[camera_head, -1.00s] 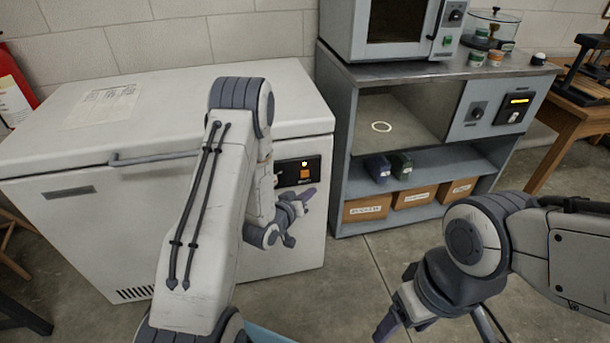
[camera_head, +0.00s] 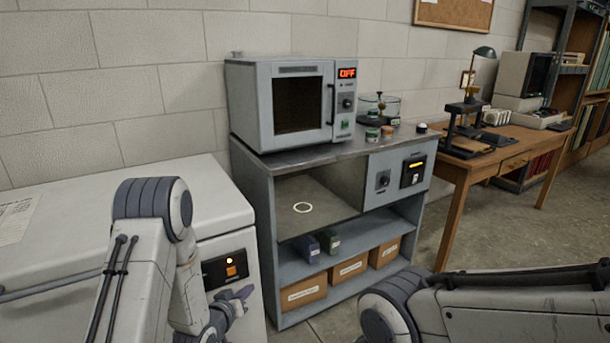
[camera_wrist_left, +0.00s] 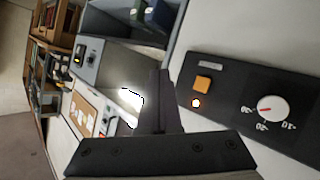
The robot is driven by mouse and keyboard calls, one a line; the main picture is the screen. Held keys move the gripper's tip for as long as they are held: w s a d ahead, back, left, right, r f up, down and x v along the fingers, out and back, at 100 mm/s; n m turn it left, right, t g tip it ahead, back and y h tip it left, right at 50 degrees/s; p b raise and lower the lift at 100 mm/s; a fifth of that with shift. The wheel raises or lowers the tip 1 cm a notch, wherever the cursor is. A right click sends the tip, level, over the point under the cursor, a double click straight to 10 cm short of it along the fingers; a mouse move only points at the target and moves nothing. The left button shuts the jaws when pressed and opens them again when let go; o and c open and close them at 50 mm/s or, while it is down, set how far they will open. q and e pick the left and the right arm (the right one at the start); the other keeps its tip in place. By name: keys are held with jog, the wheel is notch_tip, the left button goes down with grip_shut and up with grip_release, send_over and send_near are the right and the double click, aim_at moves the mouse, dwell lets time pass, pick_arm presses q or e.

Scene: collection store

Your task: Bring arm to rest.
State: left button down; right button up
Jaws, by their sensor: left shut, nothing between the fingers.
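My left arm comes in from the left of the head view, in front of the white chest freezer (camera_head: 225,210). My left gripper (camera_head: 243,297) is shut and empty, just below the freezer's black control panel (camera_head: 226,269). In the left wrist view the shut fingers (camera_wrist_left: 158,90) stand beside that panel, which carries an orange switch (camera_wrist_left: 203,84), a lit lamp (camera_wrist_left: 196,103) and a white dial (camera_wrist_left: 271,108). No contact with the panel is visible. My right arm crosses the lower right of the head view; its gripper is out of frame.
A grey cabinet (camera_head: 262,225) with boxes on its lower shelf stands right of the freezer, with an oven (camera_head: 235,107) reading OFF on top. A wooden table (camera_head: 500,155) stands farther right. Open floor (camera_head: 455,235) lies before it.

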pick_arm(q)
jog(key=s+d+r+m+g, duration=0.3)
jog(key=s+d+r, duration=0.1)
jog(key=s+d, duration=0.15)
jog(key=s+d+r+m+g, duration=0.2)
jog(key=s+d+r+g, duration=0.15)
jog(key=d, duration=0.35)
jog(key=s+d+r+m+g+y, duration=0.1)
jog(key=s+r+m+g, duration=0.25)
jog(key=s, duration=0.95)
jog(key=s+d+r+m+g+y, duration=0.1)
jog(key=s+d+r+m+g, duration=0.3)
jog(key=s, duration=0.9)
notch_tip(320, 180, up, 19)
jog(key=a+n+p, duration=0.2)
jog(key=p, duration=1.7)
jog(key=shift+w+n+t, duration=0.15)
jog(key=shift+n+t, duration=0.15)
jog(key=shift+n, duration=0.05)
